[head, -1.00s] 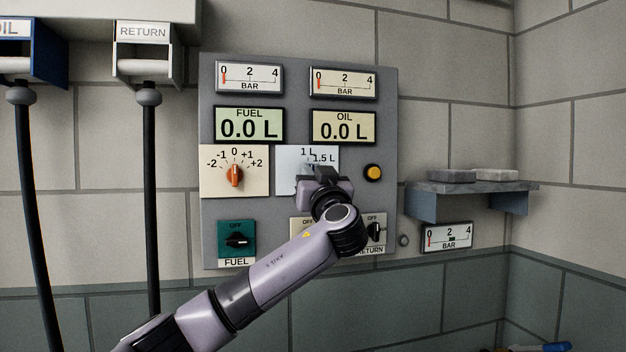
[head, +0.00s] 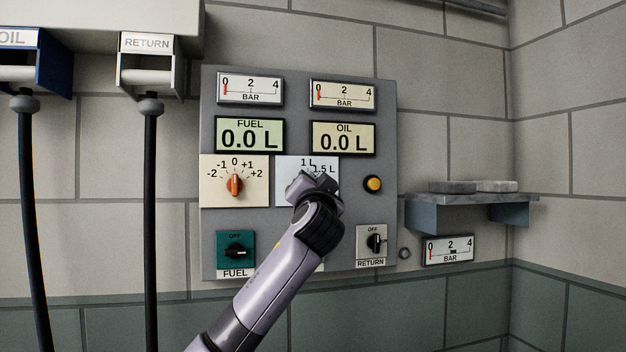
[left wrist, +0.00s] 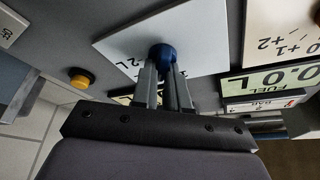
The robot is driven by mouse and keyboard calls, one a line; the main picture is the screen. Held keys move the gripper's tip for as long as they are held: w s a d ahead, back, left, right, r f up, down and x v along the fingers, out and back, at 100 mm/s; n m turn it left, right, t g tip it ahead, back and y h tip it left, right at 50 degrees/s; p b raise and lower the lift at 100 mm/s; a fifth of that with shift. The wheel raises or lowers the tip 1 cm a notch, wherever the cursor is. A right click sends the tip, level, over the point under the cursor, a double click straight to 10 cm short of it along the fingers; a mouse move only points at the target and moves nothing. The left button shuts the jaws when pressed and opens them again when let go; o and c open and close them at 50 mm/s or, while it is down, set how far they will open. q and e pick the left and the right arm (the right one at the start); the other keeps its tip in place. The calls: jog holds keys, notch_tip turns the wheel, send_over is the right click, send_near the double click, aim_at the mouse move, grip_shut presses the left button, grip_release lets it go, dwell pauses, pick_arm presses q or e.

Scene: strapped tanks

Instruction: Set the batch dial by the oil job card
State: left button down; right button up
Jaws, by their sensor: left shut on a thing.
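The batch dial's pale plate (head: 286,170) is on the grey wall panel, with marks "1 L" and "1.5 L" showing. My left gripper (head: 316,184) is in front of it and hides the knob in the head view. In the left wrist view the dial is a blue knob (left wrist: 162,55) on the plate (left wrist: 125,40). My left gripper (left wrist: 165,75) is shut on that knob, its fingers on either side. Where the knob points cannot be seen. No oil job card is legible in view. My right gripper is not in view.
An orange dial (head: 235,184) sits left of the batch dial, and a yellow button (head: 373,184) right. Below are the FUEL switch (head: 237,240) and RETURN switch (head: 375,241). The OIL display (head: 343,137) reads 0.0 L. A shelf (head: 470,198) juts out at right.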

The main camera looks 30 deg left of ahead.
pick_arm(q)
jog(key=shift+m+h+p, duration=0.5)
jog(key=shift+m, duration=0.5)
jog(key=c, duration=1.1)
grip_release()
jog(key=shift+c, duration=0.2)
jog(key=b+v, duration=0.2)
jog(key=v, duration=0.5)
